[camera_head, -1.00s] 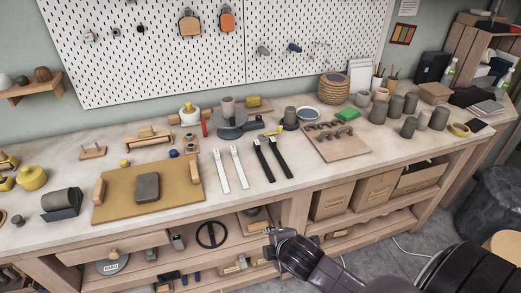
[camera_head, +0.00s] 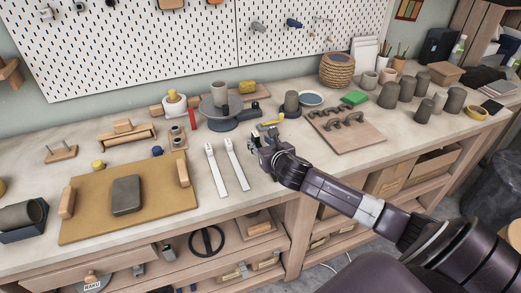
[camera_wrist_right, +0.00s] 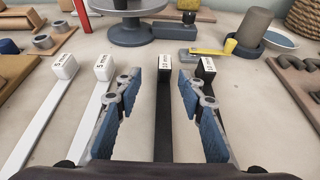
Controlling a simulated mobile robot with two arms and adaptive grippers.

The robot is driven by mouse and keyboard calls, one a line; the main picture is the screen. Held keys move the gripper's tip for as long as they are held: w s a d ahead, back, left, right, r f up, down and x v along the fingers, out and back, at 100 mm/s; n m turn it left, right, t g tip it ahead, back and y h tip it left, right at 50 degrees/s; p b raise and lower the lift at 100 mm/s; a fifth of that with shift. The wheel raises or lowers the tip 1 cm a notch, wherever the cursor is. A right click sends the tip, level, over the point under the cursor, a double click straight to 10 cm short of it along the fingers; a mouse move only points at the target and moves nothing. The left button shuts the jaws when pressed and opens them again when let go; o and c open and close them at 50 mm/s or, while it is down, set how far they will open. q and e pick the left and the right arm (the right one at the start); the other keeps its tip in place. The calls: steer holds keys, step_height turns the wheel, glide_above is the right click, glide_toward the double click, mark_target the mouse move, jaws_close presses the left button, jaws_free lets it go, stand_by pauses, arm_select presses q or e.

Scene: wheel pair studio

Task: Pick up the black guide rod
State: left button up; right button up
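Two black guide rods lie side by side on the workbench. In the right wrist view, one black guide rod (camera_wrist_right: 163,110) runs between the fingers of my right gripper (camera_wrist_right: 160,88), with gaps on both sides. The second black rod (camera_wrist_right: 206,69) is to its right, mostly hidden behind the right finger. Both black rods have white labelled ends. In the head view my right gripper (camera_head: 265,152) is over the rods and hides most of them. It is open and empty. My left gripper is not in view.
Two white rods (camera_head: 216,171) lie just left of my right gripper. A turntable (camera_head: 226,113) stands behind, and a yellow-handled tool (camera_wrist_right: 213,49) lies beyond the rods. A board with dark handles (camera_head: 352,140) is to the right, a tan board (camera_head: 90,225) to the left.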

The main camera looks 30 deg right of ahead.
mark_target(257, 138)
steer(key=shift+w+d+f, duration=0.15)
steer(key=shift+w+f, duration=0.15)
steer(key=shift+w, duration=0.25)
steer(key=shift+w+d+f, duration=0.1)
steer(key=shift+w+d, duration=0.15)
steer(key=shift+w, duration=0.2)
steer(key=x, duration=0.1)
steer(key=p+x, duration=0.1)
steer(key=x, duration=0.1)
steer(key=shift+s+d, duration=0.1)
steer(key=shift+d, duration=0.1)
steer(key=shift+w+f, duration=0.1)
steer(key=shift+w, duration=0.2)
steer(key=shift+w+d+f, duration=0.1)
steer(key=shift+w, duration=0.1)
steer(key=c, duration=0.5)
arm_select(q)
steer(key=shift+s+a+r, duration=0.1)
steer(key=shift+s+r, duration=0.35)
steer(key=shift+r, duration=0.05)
arm_select(e)
jaws_close()
